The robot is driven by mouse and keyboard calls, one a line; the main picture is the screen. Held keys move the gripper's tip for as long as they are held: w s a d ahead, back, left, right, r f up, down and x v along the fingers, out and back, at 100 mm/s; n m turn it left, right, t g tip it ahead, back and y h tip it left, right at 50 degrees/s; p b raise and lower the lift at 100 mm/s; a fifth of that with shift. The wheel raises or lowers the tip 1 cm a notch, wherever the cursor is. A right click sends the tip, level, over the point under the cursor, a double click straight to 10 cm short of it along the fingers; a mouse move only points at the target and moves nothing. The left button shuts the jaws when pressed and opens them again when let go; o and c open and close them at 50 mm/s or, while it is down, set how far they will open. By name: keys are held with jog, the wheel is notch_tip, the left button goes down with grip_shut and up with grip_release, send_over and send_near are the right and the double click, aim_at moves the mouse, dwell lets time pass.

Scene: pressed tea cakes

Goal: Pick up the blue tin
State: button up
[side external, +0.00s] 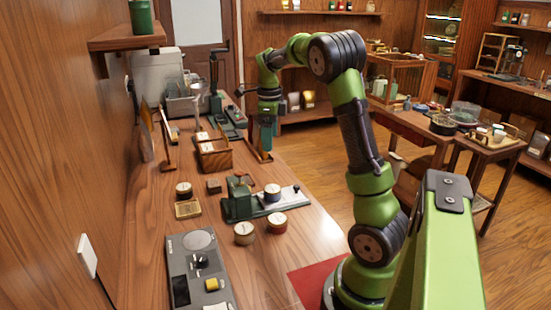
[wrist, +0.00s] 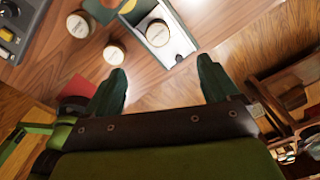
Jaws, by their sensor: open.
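The blue tin (side external: 272,193), with a pale lid and a dark bluish side, stands on the light plate of a green press (side external: 237,203) on the bench. In the wrist view, a pale-lidded tin (wrist: 158,33) sits on the press's plate at the top; its side colour is hard to tell. My gripper (side external: 266,143) hangs farther along the bench, above its right edge and apart from the tin. In the wrist view, my gripper's two green fingers (wrist: 163,88) are spread with nothing between them.
A tan tin (side external: 244,234) and a reddish tin (side external: 277,223) stand in front of the press. Another tin (side external: 184,189) stands to its left. A grey control unit (side external: 200,268) is at the near end. A wooden box (side external: 215,156) stands beyond the press.

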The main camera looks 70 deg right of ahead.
jog(key=m, duration=0.1)
send_over(272, 188)
jog(key=f, duration=1.1)
jog(key=shift+w+a+f, duration=0.1)
jog(key=shift+w+f, duration=0.1)
jog(key=shift+f, duration=0.2)
jog(key=shift+s+f, duration=0.15)
jog(key=shift+f, duration=1.15)
jog(key=shift+s+f, duration=0.1)
jog(key=shift+f, duration=1.2)
